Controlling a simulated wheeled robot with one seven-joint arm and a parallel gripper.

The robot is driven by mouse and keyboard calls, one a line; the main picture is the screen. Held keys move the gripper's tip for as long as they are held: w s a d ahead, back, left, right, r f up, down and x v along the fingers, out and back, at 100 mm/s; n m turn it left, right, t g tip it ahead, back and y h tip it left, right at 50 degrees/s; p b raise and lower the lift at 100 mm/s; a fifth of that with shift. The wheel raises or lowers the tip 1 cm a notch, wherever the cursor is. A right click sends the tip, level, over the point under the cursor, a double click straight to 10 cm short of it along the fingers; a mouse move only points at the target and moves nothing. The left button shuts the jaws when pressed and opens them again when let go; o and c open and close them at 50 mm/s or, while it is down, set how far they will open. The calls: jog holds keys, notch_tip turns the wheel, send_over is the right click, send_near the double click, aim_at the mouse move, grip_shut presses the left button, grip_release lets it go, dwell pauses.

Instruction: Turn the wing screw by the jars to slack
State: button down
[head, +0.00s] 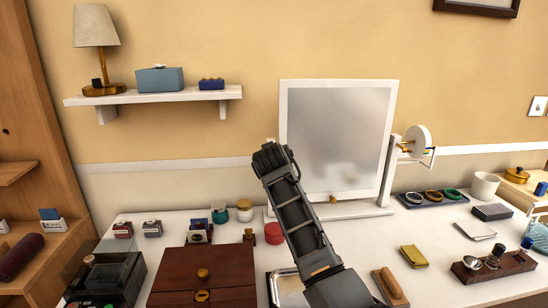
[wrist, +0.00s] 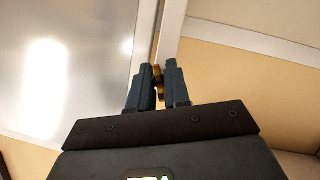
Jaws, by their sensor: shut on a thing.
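The brass wing screw (wrist: 159,74) shows in the wrist view between the two dark fingers of my gripper (wrist: 158,82), at the white frame post beside the mirror. My gripper is shut on it; only small brass parts show between the fingers. In the head view my gripper (head: 268,158) is at the left edge of the mirror (head: 338,135), and the hand hides the screw and its post.
A round white disc on an arm (head: 420,142) with brass fittings stands at the mirror's right. A wooden box (head: 203,275), a metal tray (head: 287,288) and a brush (head: 390,285) lie in front. A wall shelf (head: 150,97) with a lamp (head: 97,45) is at upper left.

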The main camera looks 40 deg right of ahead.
jog(key=shift+f+n+h, duration=0.1)
jog(key=shift+n+h, duration=0.2)
jog(key=shift+n, duration=0.3)
dwell(0.3)
jog(key=c, duration=1.3)
grip_release()
jog(key=shift+b+v, duration=0.35)
jog(key=shift+v, duration=3.55)
jog(key=shift+w+a, duration=0.1)
